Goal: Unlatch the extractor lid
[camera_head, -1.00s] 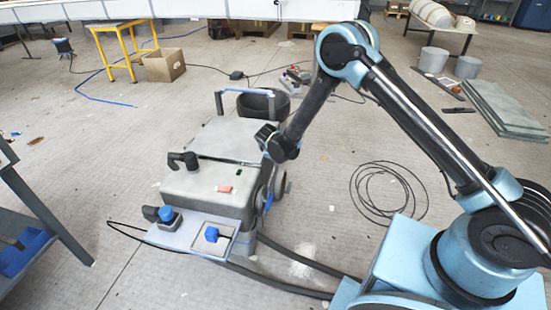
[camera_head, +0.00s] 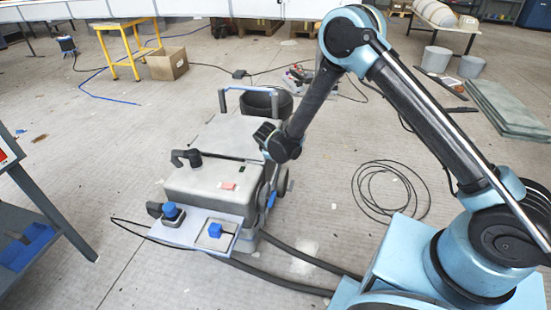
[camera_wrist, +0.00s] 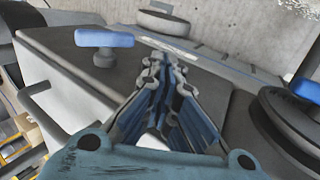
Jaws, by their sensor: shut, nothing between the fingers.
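The extractor (camera_head: 195,188) is a grey wheeled machine in the middle of the head view, with a flat lid on top. In the wrist view, a blue T-shaped handle (camera_wrist: 104,39) stands at the upper left on the grey body (camera_wrist: 60,62). A second blue piece (camera_wrist: 306,88) shows at the right edge, by a round dark wheel. I cannot tell which piece is the lid latch. My gripper (camera_wrist: 162,62) is shut and empty, close over the grey body, right of the T-handle and apart from it. In the head view the wrist is at the extractor's right side; the fingertips are hidden.
A black hose (camera_head: 285,279) runs from the extractor towards my base. A coiled cable (camera_head: 390,190) lies on the floor to the right. A dark shelf cart (camera_head: 50,215) stands at the left.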

